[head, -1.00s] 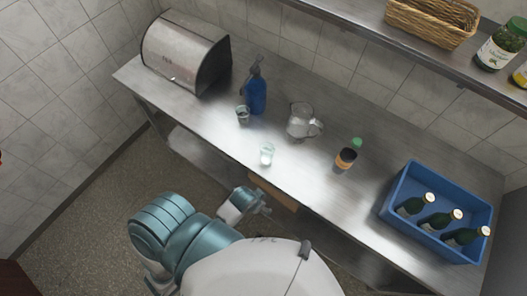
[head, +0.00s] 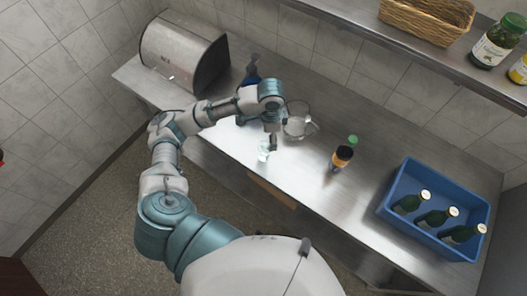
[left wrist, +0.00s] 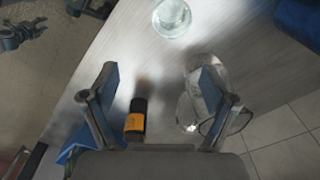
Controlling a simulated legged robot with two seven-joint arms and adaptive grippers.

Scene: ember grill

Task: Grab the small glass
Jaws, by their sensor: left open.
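A small clear glass (head: 263,153) stands upright near the counter's front edge in the head view. It also shows at the top of the left wrist view (left wrist: 171,16), beyond the fingertips. My left gripper (head: 273,143) is open and empty above the counter, just right of the glass in the head view. In the left wrist view its two fingers (left wrist: 160,90) are spread apart, with the glass outside them. A second small cup further back is hidden behind my left arm in the head view. My right gripper is not in view.
A glass pitcher (head: 298,122) stands close behind and right of the gripper. A blue bottle (head: 253,72) is partly hidden by my arm. A dark bottle with an orange label (head: 342,157) and a blue crate (head: 400,232) of green bottles stand to the right.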

